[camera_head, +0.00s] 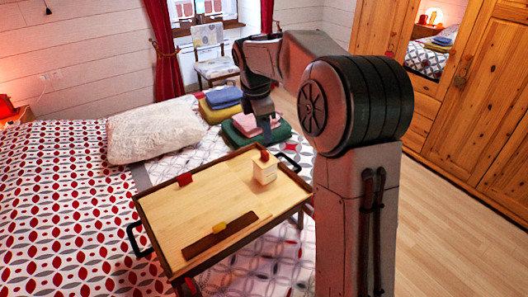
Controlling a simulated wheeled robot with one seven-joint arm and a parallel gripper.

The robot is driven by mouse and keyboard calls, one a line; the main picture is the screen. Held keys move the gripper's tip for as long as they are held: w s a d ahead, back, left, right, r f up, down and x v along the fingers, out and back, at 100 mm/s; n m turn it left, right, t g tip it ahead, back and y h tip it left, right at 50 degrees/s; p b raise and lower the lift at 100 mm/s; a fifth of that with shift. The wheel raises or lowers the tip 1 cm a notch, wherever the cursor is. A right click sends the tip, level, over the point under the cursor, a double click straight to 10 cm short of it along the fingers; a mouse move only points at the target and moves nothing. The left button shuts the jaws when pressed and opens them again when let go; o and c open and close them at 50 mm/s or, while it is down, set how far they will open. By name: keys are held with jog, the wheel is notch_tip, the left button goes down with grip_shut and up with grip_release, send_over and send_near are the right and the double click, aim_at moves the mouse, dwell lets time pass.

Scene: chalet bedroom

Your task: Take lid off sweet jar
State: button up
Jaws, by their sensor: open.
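The sweet jar (264,172) looks like a small pale square container, upright near the far right corner of the wooden bed tray (190,205). A small dark red piece (265,155) shows at its top, probably the lid or its knob. My gripper (266,136) points down just above and behind the jar in the picture, apart from it as far as I can see. It is open and holds nothing visible. Its fingers are small and dark here, so their exact gap to the lid cannot be told.
Folded towels (258,132) and a white pillow (155,130) lie behind. The tray's middle is clear.

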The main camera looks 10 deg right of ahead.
jog(key=w+n+p, duration=0.1)
jog(key=w+n, duration=0.3)
jog(key=w, duration=0.1)
send_over(265, 152)
jog(key=f, duration=0.8)
jog(key=shift+s+a, duration=0.2)
jog(key=shift+s, duration=0.1)
jog(key=shift+w+d+f+p, duration=0.1)
jog(key=shift+f+p, duration=0.25)
jog(key=shift+f, duration=1.05)
jog(key=shift+w+f+p, duration=0.1)
jog(key=shift+f+p, duration=0.2)
jog(key=shift+f, duration=1.05)
jog(key=shift+c, duration=0.3)
jog(key=c, duration=1)
